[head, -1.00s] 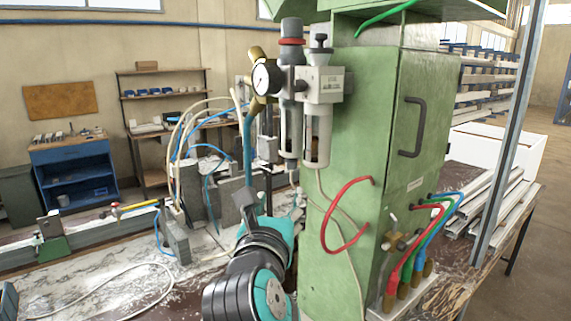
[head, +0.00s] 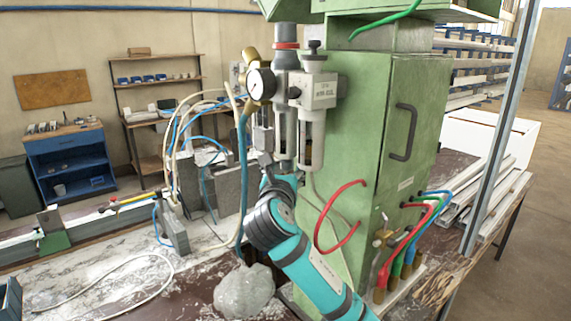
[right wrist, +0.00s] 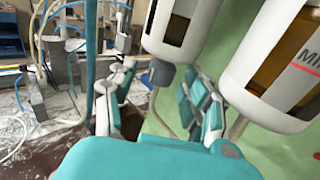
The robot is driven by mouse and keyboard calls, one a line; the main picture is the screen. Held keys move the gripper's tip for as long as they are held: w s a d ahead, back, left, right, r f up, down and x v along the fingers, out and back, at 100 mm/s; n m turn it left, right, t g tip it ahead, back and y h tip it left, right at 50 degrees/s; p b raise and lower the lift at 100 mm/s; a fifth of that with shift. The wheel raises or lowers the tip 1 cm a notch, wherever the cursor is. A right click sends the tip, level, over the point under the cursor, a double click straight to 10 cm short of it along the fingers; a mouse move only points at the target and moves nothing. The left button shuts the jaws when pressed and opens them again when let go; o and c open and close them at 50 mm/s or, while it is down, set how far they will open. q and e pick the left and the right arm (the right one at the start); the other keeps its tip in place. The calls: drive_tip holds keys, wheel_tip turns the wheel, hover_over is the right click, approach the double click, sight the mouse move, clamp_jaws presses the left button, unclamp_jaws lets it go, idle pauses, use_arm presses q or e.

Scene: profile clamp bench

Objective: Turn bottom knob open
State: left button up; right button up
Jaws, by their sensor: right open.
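The air filter-regulator unit (head: 298,100) is mounted on the green cabinet (head: 365,150), with a round gauge and two hanging bowls. A small dark grey knob (right wrist: 162,73) sits under the left bowl (right wrist: 180,25) in the right wrist view. My right gripper (right wrist: 155,105) is open, one finger left of the knob and one right of it. The knob is between the fingers in the picture; I cannot tell the depth gap. In the head view my right gripper (head: 270,165) is just below the left bowl and partly hides its bottom end. My left gripper is not in view.
A red hose (head: 335,222) loops out of the cabinet side, beside my right arm. A blue hose (head: 243,185) hangs left of the gripper. A grey crumpled lump (head: 245,291) lies on the bench below.

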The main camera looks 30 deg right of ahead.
drive_tip(key=shift+w+d, duration=0.1)
drive_tip(key=shift+w, duration=0.05)
drive_tip(key=shift+c, duration=0.3)
clamp_jaws()
